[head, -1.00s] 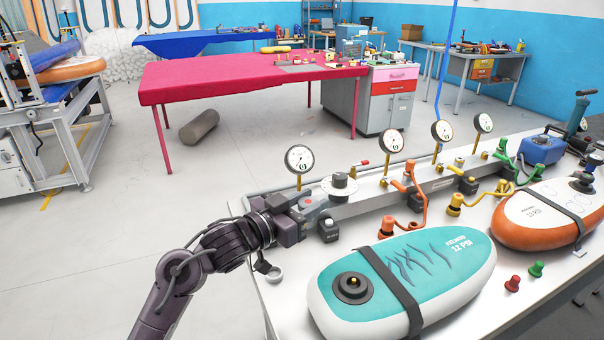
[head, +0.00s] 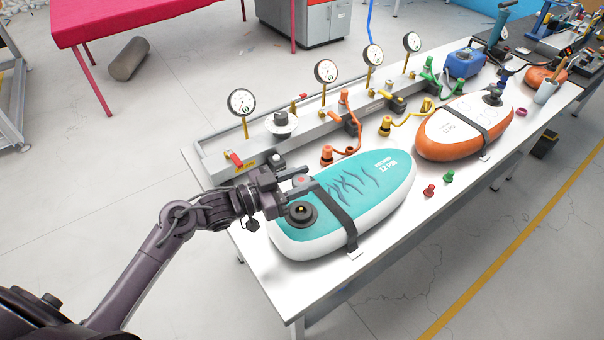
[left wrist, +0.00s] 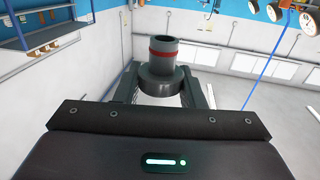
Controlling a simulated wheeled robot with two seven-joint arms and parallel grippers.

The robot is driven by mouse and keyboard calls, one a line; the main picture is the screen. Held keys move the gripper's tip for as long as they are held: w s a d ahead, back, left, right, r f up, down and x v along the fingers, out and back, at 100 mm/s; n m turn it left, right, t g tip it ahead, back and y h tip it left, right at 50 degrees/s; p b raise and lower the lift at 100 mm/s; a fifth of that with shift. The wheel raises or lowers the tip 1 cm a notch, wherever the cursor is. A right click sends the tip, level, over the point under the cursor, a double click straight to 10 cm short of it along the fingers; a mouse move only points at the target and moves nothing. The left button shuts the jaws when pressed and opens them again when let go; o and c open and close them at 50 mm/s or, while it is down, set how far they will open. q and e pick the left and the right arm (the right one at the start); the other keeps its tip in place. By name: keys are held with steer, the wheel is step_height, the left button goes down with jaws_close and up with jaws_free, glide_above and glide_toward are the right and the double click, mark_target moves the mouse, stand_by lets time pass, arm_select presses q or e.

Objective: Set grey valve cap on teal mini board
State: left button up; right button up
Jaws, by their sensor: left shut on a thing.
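The teal mini board (head: 385,170) lies on the white table, with a black strap across it and a dark round valve (head: 301,214) at its near left end. My left gripper (head: 297,181) is just above and behind that valve end in the head view. It is shut on the grey valve cap (left wrist: 161,72), a dark grey cylinder with a red ring and a wider base, seen between the fingers in the left wrist view. In the head view the gripper largely hides the cap. I cannot tell the exact gap above the board. My right gripper is not in view.
A grey rail with several gauges (head: 242,102) and coloured hoses runs along the table's back. An orange board (head: 465,127) lies to the right. Red (head: 429,190) and green (head: 448,177) caps stand beside the boards. The table's front right strip is clear.

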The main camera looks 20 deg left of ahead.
arm_select(q)
steer(key=shift+r, duration=0.1)
steer(key=b, duration=0.4)
glide_above(301, 208)
step_height(301, 208, down, 6)
steer(key=shift+r, duration=0.2)
steer(key=shift+f, duration=0.2)
steer(key=shift+p, duration=0.65)
stand_by(1.3)
steer(key=shift+f+b, duration=1.05)
steer(key=shift+f, duration=0.35)
steer(key=o, duration=1)
steer(key=shift+o, duration=0.2)
